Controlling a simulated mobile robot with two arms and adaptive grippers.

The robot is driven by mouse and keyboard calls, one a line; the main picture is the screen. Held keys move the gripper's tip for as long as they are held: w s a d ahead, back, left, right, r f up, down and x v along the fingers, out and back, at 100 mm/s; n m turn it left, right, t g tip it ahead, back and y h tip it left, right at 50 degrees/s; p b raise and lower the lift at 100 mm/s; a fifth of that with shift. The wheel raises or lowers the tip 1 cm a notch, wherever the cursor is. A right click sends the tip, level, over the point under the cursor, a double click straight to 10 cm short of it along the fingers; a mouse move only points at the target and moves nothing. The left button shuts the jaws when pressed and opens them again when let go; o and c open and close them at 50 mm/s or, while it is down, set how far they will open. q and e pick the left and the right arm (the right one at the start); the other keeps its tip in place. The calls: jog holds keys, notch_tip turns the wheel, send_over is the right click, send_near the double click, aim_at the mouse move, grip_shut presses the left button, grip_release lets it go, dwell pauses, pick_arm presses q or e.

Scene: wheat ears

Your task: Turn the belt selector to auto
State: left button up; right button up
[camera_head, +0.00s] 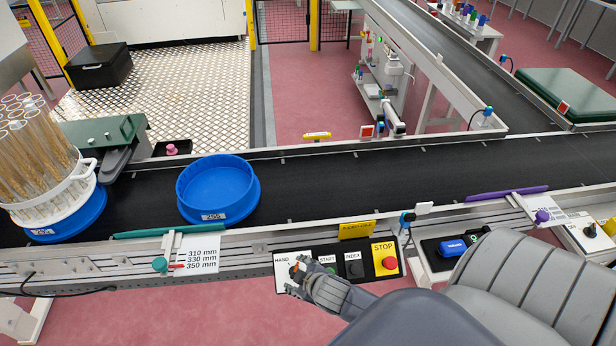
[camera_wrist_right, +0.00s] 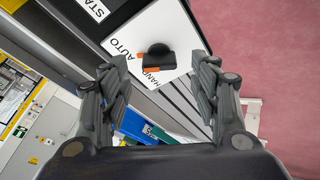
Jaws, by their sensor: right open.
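The belt selector is a black knob (camera_wrist_right: 160,52) with an orange mark on a white plate (camera_wrist_right: 185,25) in the right wrist view. The plate reads AUTO and HAND; the orange mark faces the lettered side, and I cannot tell exactly which word it points at. In the head view the selector plate (camera_head: 284,259) is at the left end of the control panel, partly covered by my right gripper (camera_head: 295,278). My right gripper (camera_wrist_right: 158,72) is open, its fingers on either side of the knob and apart from it. My left gripper is not in view.
The panel also carries START, INDEX and a red STOP button (camera_head: 389,263). Behind it runs the black conveyor belt (camera_head: 330,185) with a blue tray (camera_head: 216,190) and a rack of wheat ears (camera_head: 40,160). A lever with a green knob (camera_head: 159,265) stands left of the panel.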

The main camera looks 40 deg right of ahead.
jog(key=d+v, duration=0.1)
jog(key=v, duration=0.7)
jog(key=shift+a, duration=0.45)
jog(key=shift+s+f, duration=0.1)
jog(key=s+f+m+g+b, duration=0.15)
jog(key=s+f, duration=0.35)
jog(key=f, duration=0.7)
jog(key=s+f+g, duration=0.2)
jog(key=s+f, duration=0.3)
jog(key=f, duration=0.7)
jog(key=s+a+f+m+g, duration=0.1)
jog(key=s+a+f, duration=0.1)
jog(key=s+f, duration=0.5)
jog(key=s+a+f+m+g+y+b, duration=0.1)
jog(key=s+f+g, duration=0.1)
jog(key=s+f, duration=0.5)
jog(key=s, duration=0.5)
jog(key=shift+a, duration=0.4)
